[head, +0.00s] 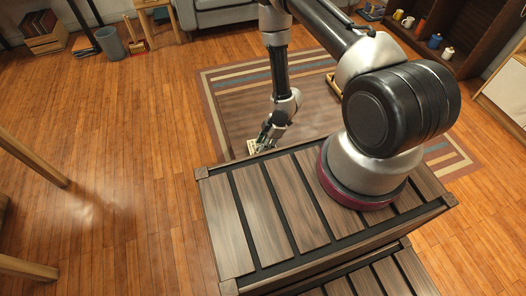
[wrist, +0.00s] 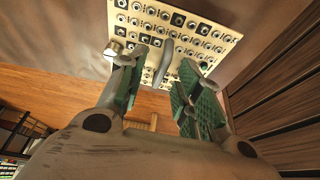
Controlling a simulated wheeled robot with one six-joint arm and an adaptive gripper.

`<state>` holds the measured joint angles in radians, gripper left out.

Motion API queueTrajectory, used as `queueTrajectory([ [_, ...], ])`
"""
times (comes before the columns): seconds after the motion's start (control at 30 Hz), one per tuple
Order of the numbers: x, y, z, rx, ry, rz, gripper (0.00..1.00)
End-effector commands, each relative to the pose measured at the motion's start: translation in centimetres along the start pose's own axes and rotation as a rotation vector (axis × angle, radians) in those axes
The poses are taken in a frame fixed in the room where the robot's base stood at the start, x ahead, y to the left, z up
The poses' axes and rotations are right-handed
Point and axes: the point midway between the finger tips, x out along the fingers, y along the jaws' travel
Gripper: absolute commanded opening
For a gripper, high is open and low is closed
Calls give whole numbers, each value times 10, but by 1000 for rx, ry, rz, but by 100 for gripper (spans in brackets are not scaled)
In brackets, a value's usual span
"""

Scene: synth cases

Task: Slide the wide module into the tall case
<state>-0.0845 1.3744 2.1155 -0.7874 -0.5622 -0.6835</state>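The wide module, a cream panel with rows of dark round sockets and a grey upright grip on its face, fills the top middle of the wrist view (wrist: 205,50). I cannot make out the tall case in either view.
A striped rug (head: 225,100) lies on the wooden floor beyond my base. A dark shelf unit (head: 462,35) with mugs stands at the upper right, a grey sofa (head: 215,14) at the back. Wooden legs (head: 30,157) stand at the left. The floor at left is mostly clear.

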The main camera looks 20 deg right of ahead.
Motion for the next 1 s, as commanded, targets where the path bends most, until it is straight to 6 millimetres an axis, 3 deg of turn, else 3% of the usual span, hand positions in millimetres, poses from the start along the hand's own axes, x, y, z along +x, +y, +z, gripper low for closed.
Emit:
queueTrajectory([
  [0.27, 5, 0, 0, 1, 0, 1, 34],
  [0.47, 5, 0, 0, 1, -1, 0, 0],
  [1.0, -2, 1, -2, 1, 0, 2, 0],
])
